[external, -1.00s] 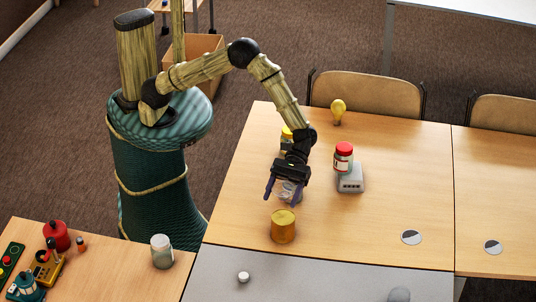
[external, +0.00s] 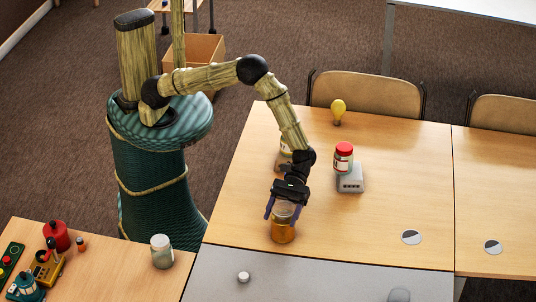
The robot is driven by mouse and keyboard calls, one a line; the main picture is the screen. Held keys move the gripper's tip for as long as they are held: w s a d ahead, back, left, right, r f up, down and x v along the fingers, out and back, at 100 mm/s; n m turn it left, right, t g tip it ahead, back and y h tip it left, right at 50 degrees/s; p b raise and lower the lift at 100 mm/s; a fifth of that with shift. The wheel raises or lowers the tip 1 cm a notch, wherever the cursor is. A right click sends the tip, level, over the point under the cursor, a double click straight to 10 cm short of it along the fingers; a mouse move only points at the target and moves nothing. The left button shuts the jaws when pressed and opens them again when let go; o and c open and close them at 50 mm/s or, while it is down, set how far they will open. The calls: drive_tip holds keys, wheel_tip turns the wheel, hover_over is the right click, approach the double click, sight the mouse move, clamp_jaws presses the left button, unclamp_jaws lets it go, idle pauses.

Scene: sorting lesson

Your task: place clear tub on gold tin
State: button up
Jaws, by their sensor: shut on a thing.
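My gripper (external: 283,211) is shut on the clear tub (external: 284,207), which shows between its fingers. The gold tin (external: 283,234) stands on the wooden table directly below the tub. The tub overlaps the top of the tin in the picture, and I cannot tell whether the two touch or a small gap is left. The fingers point down and hide part of the tub's sides and the tin's rim.
A red-lidded jar (external: 343,158) stands on a grey box (external: 350,181) to the right. A yellow bulb (external: 338,110) stands at the back. My arm mostly hides an object behind it. The table right of the tin is clear up to a round disc (external: 411,237).

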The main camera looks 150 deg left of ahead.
drive_tip(key=shift+f, duration=0.15)
drive_tip(key=o, duration=1)
drive_tip(key=shift+c, duration=0.2)
drive_tip(key=shift+r, duration=0.25)
drive_tip(key=v, duration=1.2)
drive_tip(key=shift+f, duration=0.1)
